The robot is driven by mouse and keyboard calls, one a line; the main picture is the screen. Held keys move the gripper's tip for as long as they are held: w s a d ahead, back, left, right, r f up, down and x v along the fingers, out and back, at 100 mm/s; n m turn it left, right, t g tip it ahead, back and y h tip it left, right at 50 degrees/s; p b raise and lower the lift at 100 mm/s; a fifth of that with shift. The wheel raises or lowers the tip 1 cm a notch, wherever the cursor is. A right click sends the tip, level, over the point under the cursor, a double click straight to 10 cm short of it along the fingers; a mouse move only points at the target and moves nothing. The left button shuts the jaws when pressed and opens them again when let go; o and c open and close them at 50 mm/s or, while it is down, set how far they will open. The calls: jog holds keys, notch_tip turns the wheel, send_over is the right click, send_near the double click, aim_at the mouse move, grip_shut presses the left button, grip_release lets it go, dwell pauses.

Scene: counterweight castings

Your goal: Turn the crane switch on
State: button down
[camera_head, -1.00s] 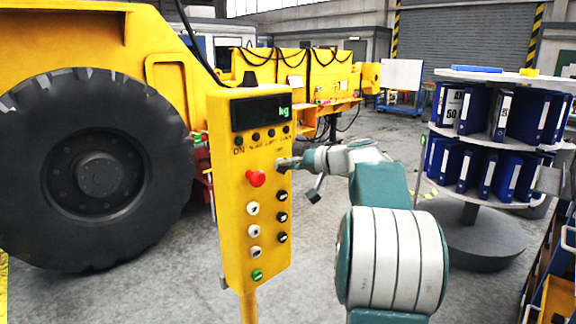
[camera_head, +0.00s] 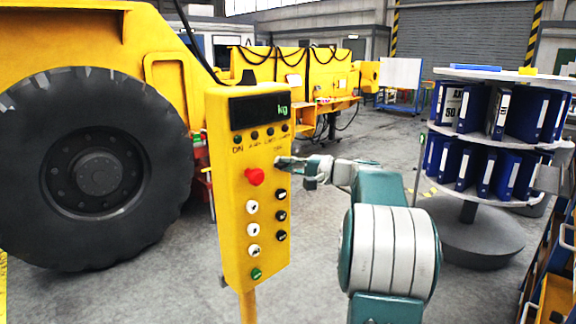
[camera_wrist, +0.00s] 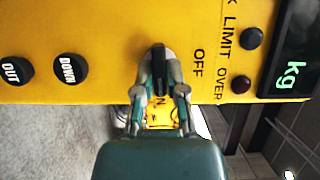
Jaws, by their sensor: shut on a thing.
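The yellow control box (camera_head: 231,190) stands upright on a post, left of my arm. The crane switch (camera_wrist: 158,53) is a small black knob on its face. In the wrist view the knob's long side runs up and down, at right angles to the direction of the OFF label (camera_wrist: 198,62). Part of another label, with an N, shows between my fingers below the knob. My gripper (camera_wrist: 159,68) is shut on the knob, with one finger on each side.
A red button (camera_head: 254,177) sits left of my gripper, with several white and black buttons below. A kg display (camera_head: 260,111) is at the top. A large wheeled machine (camera_head: 95,175) stands behind left, and a round binder rack (camera_head: 470,200) at right.

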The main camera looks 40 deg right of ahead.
jog(key=shift+f+m, duration=0.3)
jog(key=shift+f, duration=0.05)
jog(key=c, duration=0.7)
grip_release()
jog(key=shift+w, duration=0.1)
jog(key=shift+r, duration=0.1)
jog(key=shift+r, duration=0.1)
jog(key=v, duration=1.2)
jog(key=shift+f, duration=0.35)
jog(key=shift+w, duration=0.1)
